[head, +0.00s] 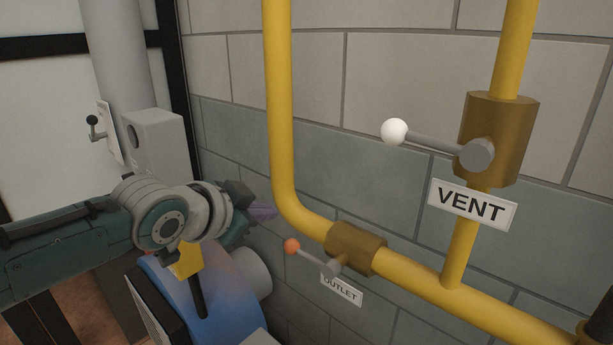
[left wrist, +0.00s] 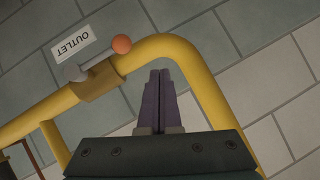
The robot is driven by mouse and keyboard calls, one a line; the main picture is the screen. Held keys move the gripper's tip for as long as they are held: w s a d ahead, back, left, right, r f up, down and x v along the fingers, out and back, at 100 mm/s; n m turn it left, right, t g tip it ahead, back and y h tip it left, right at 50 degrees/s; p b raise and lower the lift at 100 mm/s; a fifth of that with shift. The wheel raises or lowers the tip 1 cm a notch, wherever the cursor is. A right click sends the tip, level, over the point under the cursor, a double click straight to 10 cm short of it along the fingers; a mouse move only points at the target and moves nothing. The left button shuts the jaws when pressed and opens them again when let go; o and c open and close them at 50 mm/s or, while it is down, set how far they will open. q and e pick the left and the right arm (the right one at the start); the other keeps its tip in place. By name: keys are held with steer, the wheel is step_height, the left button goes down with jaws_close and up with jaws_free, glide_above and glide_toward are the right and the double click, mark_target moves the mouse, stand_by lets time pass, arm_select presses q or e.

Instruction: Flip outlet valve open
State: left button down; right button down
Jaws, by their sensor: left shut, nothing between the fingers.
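The outlet valve is a brass body (head: 356,248) on the lower yellow pipe. Its grey lever ends in an orange ball (head: 292,246) and points left along the pipe, above the OUTLET label (head: 341,290). The left wrist view also shows the orange ball (left wrist: 121,44), the brass body (left wrist: 98,84) and the label (left wrist: 74,44). My left gripper (head: 264,211) is left of the ball and apart from it. Its purple fingers (left wrist: 158,100) are shut and empty in the left wrist view. My right gripper is not in view.
A VENT valve (head: 497,140) with a white-ball lever (head: 394,131) sits on the right vertical pipe. The left yellow pipe (head: 280,110) bends close to my gripper. A block wall stands behind.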

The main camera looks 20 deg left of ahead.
arm_select(q)
steer(key=s+a+r+p, duration=0.1)
steer(key=s+a+r, duration=0.2)
steer(key=s, duration=0.3)
steer(key=shift+s+a+r, duration=0.35)
steer(key=shift+r, duration=0.35)
steer(key=s+d+f+n+g, duration=0.1)
steer(key=s+d+f+g, duration=0.1)
steer(key=s+d, duration=0.25)
steer(key=s+d+f+g, duration=0.2)
steer(key=s+d+f, duration=0.1)
steer(key=s, duration=0.3)
steer(key=s+r+n+g+y, duration=0.1)
steer(key=s+n+g, duration=0.3)
steer(key=s, duration=1.2)
step_height(320, 180, up, 34)
steer(key=p, duration=3.4)
steer(key=shift+s+d+f, duration=0.2)
steer(key=shift+s+d, duration=0.05)
